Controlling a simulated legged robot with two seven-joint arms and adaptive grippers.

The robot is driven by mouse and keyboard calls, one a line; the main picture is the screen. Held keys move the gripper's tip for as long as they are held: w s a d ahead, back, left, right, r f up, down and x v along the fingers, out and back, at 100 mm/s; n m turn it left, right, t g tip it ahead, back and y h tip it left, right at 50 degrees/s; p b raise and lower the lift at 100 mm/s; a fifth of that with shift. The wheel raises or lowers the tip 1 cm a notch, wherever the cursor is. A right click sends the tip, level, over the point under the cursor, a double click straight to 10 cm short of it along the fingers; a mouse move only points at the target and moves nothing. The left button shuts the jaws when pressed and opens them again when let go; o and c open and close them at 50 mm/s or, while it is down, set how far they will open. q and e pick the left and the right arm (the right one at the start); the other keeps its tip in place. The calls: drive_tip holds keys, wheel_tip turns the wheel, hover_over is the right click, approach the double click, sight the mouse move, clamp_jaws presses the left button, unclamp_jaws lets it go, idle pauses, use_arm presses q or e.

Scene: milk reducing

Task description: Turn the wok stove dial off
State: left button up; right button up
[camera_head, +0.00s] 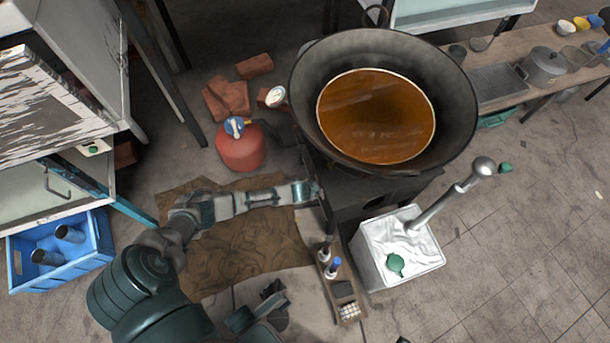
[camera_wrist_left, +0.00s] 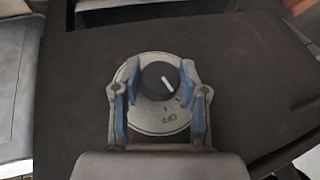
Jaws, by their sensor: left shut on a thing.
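The stove dial (camera_wrist_left: 152,79) is a dark round knob with a white line, set on a pale round plate (camera_wrist_left: 150,122) on the dark stove front. The white line slants down and right. The OFF lettering sits below the knob and looks upside down. My left gripper (camera_wrist_left: 160,75) has its blue-padded fingers on both sides of the knob, shut on it. In the head view, my left gripper (camera_head: 314,190) is at the stove's left side and hides the dial. The wok (camera_head: 455,105) on the stove holds brown liquid. A gripper of mine (camera_head: 268,303) shows at the bottom, likely the right one; its opening is unclear.
A red gas bottle (camera_head: 240,150) stands left of the stove near bricks (camera_head: 228,97). A narrow tray (camera_head: 348,308) with small bottles lies below the stove. A blue crate (camera_head: 88,262) is far left.

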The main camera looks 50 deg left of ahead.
use_arm(q)
drive_tip(key=shift+w+d+r+m+t+y+p, duration=0.1)
drive_tip(key=shift+d+m+t+y+p, duration=0.1)
drive_tip(key=shift+t+y, duration=0.25)
drive_tip(key=shift+w+d+m+t+y+p, duration=0.15)
drive_tip(key=shift+t+y, duration=0.1)
drive_tip(key=shift+y, duration=0.4)
drive_tip(key=shift+s+t+y, duration=0.15)
drive_tip(key=shift+t+y, duration=0.15)
drive_tip(key=shift+y, duration=0.3)
drive_tip(key=o, duration=1.1)
drive_tip(key=shift+o, duration=0.2)
drive_tip(key=v, duration=1.1)
drive_tip(key=shift+s+d+r, duration=0.2)
drive_tip(key=shift+s, duration=0.05)
